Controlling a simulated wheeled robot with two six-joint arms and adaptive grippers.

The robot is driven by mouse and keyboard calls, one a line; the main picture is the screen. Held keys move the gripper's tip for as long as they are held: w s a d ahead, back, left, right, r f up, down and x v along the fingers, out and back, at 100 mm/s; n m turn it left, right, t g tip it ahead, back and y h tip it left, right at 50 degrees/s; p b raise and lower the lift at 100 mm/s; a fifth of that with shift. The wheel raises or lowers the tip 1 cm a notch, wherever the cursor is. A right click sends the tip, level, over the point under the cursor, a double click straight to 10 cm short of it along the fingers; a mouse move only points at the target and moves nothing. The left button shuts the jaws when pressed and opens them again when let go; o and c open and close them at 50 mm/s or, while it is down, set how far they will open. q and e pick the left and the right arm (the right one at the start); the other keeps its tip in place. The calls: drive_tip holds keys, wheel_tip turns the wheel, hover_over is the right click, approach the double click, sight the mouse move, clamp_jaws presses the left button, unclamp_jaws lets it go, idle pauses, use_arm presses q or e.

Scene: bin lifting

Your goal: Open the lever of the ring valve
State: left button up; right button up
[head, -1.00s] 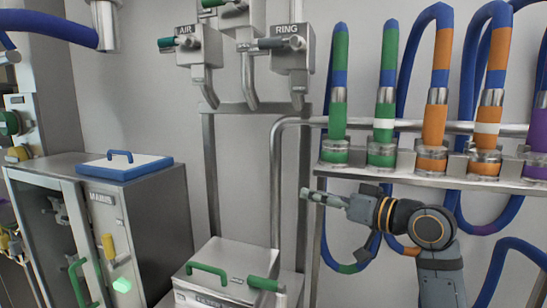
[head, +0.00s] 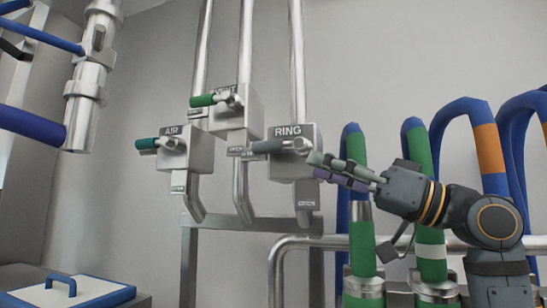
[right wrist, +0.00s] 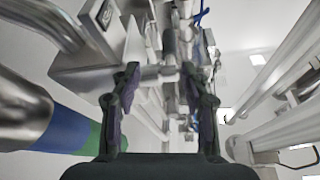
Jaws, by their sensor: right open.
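The ring valve (head: 291,170) is a grey box labelled RING on a vertical pipe. Its lever (head: 268,146) has a dark grey grip and points left, level, from a metal hub at the box's front. My right gripper (head: 317,166) is open and empty, pointing left just beside the valve's right side. In the right wrist view the gripper (right wrist: 160,76) has its two fingers apart, with a metal hub or stem seen between them; I cannot tell whether they touch. My left gripper is out of view.
The air valve (head: 197,155) and a middle valve (head: 240,120), both with green levers, stand to the left. Green and blue hoses (head: 357,190) rise close to my right arm. A box top with a blue-edged lid (head: 95,291) is at lower left.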

sight(284, 150)
drive_tip(key=shift+s+a+r, duration=0.4)
drive_tip(key=shift+s+r, duration=0.2)
drive_tip(key=shift+s, duration=0.25)
drive_tip(key=p+x, duration=0.2)
drive_tip(key=x, duration=0.1)
drive_tip(key=shift+a+r, duration=0.2)
drive_tip(key=w+a, duration=0.1)
drive_tip(key=w+a+r+p, duration=0.1)
drive_tip(key=a, duration=0.1)
drive_tip(key=shift+w+a, duration=0.1)
drive_tip(key=shift+p+x, duration=0.45)
drive_tip(key=shift+x, duration=0.45)
drive_tip(key=shift+a, duration=0.3)
drive_tip(key=shift+w, duration=0.1)
drive_tip(key=c, duration=0.7)
drive_tip(key=shift+c, duration=1.2)
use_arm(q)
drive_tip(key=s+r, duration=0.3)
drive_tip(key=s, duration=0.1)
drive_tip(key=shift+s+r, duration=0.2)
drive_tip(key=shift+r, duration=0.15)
use_arm(e)
clamp_jaws()
